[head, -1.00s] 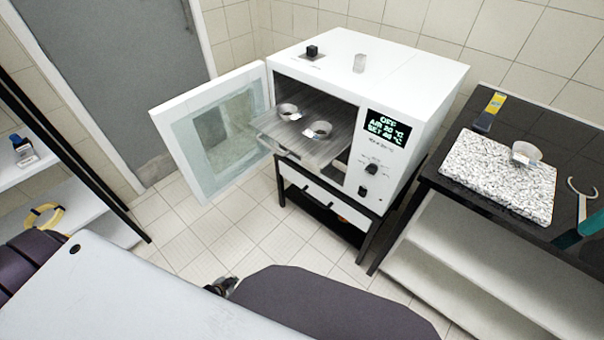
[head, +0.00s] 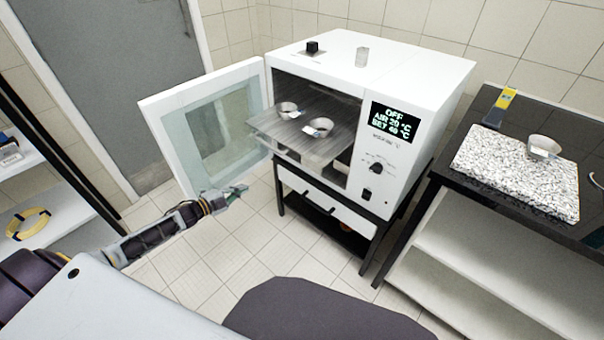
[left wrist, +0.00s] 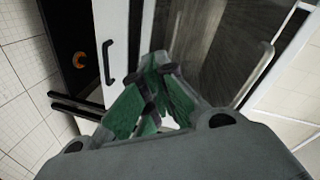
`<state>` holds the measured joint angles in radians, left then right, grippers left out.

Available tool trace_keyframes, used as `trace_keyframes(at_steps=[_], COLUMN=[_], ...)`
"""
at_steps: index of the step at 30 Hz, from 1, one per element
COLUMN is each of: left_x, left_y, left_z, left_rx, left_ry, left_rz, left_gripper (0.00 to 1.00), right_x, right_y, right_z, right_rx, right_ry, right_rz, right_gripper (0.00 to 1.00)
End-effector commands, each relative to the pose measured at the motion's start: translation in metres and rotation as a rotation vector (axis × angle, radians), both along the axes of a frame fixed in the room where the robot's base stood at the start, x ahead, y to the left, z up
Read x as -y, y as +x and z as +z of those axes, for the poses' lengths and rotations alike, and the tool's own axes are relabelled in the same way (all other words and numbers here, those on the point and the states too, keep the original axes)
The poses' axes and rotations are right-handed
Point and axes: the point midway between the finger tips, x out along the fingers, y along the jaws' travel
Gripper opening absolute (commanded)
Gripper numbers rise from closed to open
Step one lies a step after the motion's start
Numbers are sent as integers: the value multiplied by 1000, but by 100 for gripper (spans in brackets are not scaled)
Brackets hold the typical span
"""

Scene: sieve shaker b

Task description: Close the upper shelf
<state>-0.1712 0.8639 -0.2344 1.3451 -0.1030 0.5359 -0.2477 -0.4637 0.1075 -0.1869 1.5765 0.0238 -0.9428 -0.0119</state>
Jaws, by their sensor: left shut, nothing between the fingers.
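The upper shelf (head: 300,146) is a metal rack pulled partly out of the white oven (head: 410,80). Two small dishes, the left one (head: 285,110) and the right one (head: 318,128), stand on it. The oven door (head: 165,125) is swung wide open to the left. My left gripper (head: 240,190) is shut and empty, below and left of the shelf's front edge and apart from it. In the left wrist view its green fingers (left wrist: 158,75) meet, and the shelf (left wrist: 215,40) shows at the upper right. My right gripper is out of view.
A drawer with a dark handle (head: 320,203) sits in the black stand under the oven. At right, a dark table holds a granite slab (head: 510,180) with another dish (head: 543,147). A white shelf unit stands at far left.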

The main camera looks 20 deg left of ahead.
Motion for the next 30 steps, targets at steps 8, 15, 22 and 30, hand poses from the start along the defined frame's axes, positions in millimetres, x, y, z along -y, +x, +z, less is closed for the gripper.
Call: trace_keyframes(at_steps=[8, 15, 22, 30], left_x=[48, 96, 129, 137], left_y=[7, -13, -39, -46], left_z=[78, 131, 159, 167], left_rx=[202, 348, 437, 459], left_ry=[101, 175, 217, 226], left_rz=[-276, -520, -693, -736], left_gripper=[0, 0, 0, 0], right_x=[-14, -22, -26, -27], right_y=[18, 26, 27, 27], right_z=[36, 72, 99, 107], right_rx=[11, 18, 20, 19], right_ry=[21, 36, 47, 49], right_rz=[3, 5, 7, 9], right_gripper=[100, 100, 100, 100])
